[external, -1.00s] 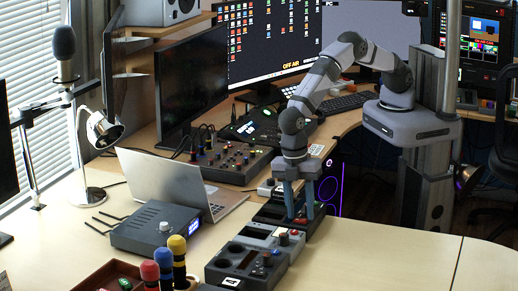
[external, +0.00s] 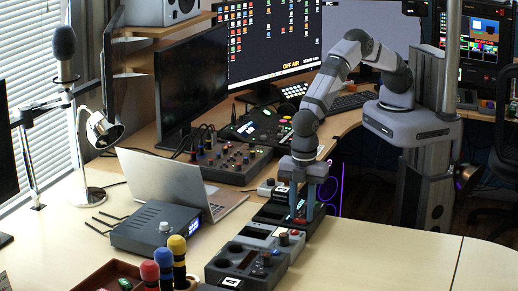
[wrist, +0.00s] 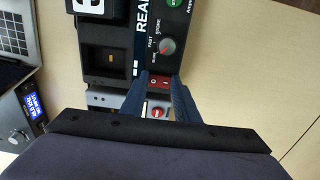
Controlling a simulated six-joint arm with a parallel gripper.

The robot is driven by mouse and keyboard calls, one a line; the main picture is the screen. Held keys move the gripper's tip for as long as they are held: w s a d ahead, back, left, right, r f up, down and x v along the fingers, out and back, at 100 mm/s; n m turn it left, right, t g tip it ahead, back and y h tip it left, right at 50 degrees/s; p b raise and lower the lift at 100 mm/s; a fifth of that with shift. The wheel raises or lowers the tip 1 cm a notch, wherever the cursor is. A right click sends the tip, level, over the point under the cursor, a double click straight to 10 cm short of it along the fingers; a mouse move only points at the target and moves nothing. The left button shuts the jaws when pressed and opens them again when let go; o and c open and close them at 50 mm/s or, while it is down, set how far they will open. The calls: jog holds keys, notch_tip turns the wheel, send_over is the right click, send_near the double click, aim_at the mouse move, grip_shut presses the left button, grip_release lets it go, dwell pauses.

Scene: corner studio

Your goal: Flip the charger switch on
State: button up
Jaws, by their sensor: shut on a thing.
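The charger is a black unit with an empty-looking bay (wrist: 108,62), a grey knob (wrist: 167,45) between small "FAST" and "STORE" marks, and a red rocker switch (wrist: 158,82) marked with I and O. My gripper (wrist: 160,79) points down at the switch, with one blue-grey fingertip on each side of it, closed in around it. In the external view my gripper (external: 301,214) stands low over the right end of the dark charger (external: 268,214). The fingers partly cover the charger there, and the switch position cannot be told.
A grey unit with a red knob (external: 283,239) sits just in front of the charger, and a darker unit (external: 240,263) nearer still. An open laptop (external: 170,180) and a grey box with a dial (external: 158,228) stand to the left. The desk at right is clear.

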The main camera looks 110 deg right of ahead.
aim_at(302, 219)
jog(key=o, duration=0.8)
jog(key=shift+c, duration=0.2)
jog(key=shift+r, duration=0.15)
notch_tip(302, 219, up, 7)
jog(key=b, duration=0.2)
jog(key=shift+r, duration=0.1)
jog(key=s+d+r+m, duration=0.2)
jog(key=s+d, duration=0.2)
jog(key=d, duration=0.3)
jog(key=s+d+r+m, duration=0.2)
jog(key=s+d+r, duration=0.15)
jog(key=d, duration=0.35)
jog(key=s+d+f+m, duration=0.1)
jog(key=s+d, duration=0.3)
jog(key=s, duration=0.4)
jog(key=s+d+f+m+p, duration=0.1)
jog(key=s+d+m, duration=0.3)
jog(key=s, duration=0.4)
jog(key=shift+d, duration=0.55)
